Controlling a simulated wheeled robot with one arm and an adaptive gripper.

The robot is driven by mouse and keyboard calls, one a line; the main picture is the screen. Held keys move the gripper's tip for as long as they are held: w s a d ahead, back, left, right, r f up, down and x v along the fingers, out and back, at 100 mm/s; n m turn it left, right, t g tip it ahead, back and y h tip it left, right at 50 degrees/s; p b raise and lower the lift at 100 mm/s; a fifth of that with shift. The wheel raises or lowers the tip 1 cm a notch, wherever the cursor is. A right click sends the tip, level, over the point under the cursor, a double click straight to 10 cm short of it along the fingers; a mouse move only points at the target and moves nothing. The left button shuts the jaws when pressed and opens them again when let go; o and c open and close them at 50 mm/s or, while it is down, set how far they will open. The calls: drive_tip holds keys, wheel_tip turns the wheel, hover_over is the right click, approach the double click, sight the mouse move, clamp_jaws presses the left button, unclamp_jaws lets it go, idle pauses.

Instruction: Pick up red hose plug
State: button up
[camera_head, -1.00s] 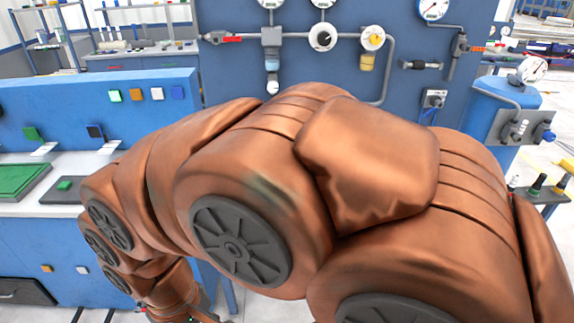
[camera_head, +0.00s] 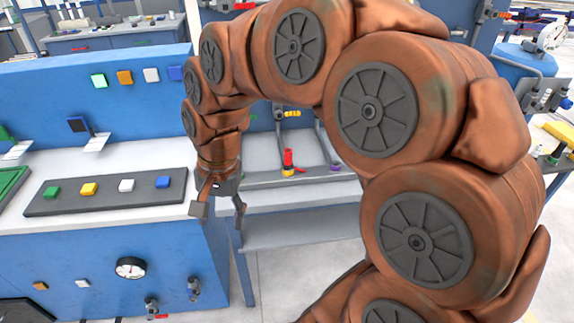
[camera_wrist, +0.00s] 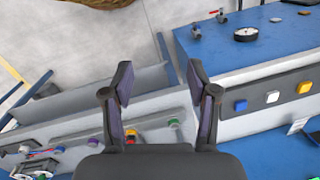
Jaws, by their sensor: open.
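A small red upright piece (camera_head: 288,158) with a yellow part at its base stands on the grey shelf (camera_head: 262,178) beyond the blue bench; I cannot tell surely that it is the red hose plug. My gripper (camera_head: 219,212) is open and empty, pointing down at the right end of the bench, left of the red piece and apart from it. In the wrist view my gripper (camera_wrist: 160,85) also shows spread fingers with nothing between them. A red part (camera_wrist: 40,153) shows at the lower left there, too small to identify.
A dark strip with green, yellow, white and blue buttons (camera_head: 110,193) lies on the blue bench (camera_head: 90,250), left of my gripper. A gauge (camera_head: 130,267) and small valves are on its front. A purple piece (camera_head: 335,167) is on the shelf. Floor shows below the shelf.

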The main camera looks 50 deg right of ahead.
drive_tip(key=w+d+m+t+b, duration=0.1)
drive_tip(key=w+d+m, duration=0.5)
drive_tip(key=w, duration=0.1)
drive_tip(key=m+t+b, duration=0.3)
drive_tip(key=m+b, duration=0.1)
drive_tip(key=m, duration=1.4)
approach(289, 151)
drive_tip(key=shift+h, duration=0.4)
drive_tip(key=x, duration=0.5)
drive_tip(key=shift+w+a+f, duration=0.15)
drive_tip(key=shift+a+f, duration=0.05)
drive_tip(key=shift+a, duration=0.1)
drive_tip(key=shift+w+d+f+m, duration=0.1)
drive_tip(key=shift+f+m, duration=0.2)
drive_tip(key=shift+p+x, duration=0.75)
drive_tip(key=shift+x, duration=0.9)
drive_tip(key=shift+p+x, duration=0.45)
drive_tip(key=shift+x, duration=1.45)
clamp_jaws()
